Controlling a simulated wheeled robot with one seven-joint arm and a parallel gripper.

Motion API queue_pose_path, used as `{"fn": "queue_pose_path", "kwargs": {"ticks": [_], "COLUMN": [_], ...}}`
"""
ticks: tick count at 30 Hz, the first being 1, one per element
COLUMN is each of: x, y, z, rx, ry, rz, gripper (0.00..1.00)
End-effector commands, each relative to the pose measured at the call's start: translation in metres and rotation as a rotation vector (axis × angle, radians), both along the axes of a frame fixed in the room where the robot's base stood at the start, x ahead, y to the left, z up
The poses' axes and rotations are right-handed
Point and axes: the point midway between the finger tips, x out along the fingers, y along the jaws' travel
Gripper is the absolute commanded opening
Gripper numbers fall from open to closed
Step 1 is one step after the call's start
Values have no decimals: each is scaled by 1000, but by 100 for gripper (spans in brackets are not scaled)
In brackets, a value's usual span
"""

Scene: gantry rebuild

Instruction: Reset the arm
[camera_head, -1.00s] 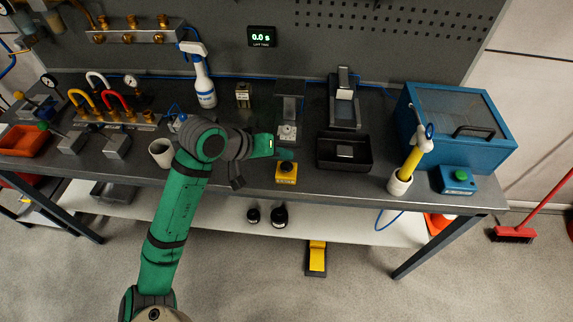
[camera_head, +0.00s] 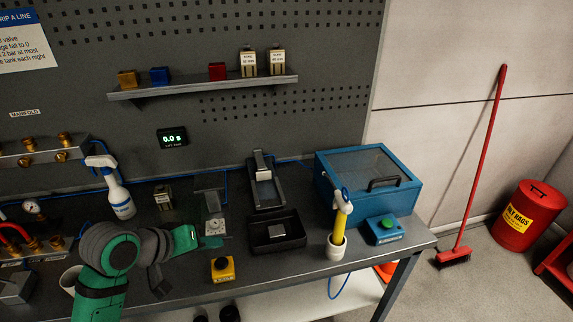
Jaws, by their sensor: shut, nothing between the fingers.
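My green and dark grey arm (camera_head: 112,252) enters at the lower left and is bent over the front of the bench. My gripper (camera_head: 159,288) is the small dark end hanging below the wrist. It is shut and holds nothing. It is left of the yellow button box (camera_head: 222,269) and apart from it. A green part of my wrist (camera_head: 186,238) points right, toward the small grey press-like stand (camera_head: 213,205). The fingertips are small and dark, so their exact height over the bench is hard to tell.
A shelf (camera_head: 205,86) hangs above. A red broom (camera_head: 480,165) leans right.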

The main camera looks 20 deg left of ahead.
Motion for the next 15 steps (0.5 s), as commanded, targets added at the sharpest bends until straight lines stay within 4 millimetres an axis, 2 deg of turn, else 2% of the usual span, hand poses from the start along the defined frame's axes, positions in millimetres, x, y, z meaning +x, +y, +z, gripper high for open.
{"fn": "queue_pose_path", "kwargs": {"ticks": [5, 8, 15], "x": [11, 33, 90], "y": [-11, -31, -95], "z": [0, 2, 9], "rx": [-15, -43, -141], "ry": [-38, -113, -360], "rz": [-9, -21, -17], "gripper": [0, 0, 0]}}
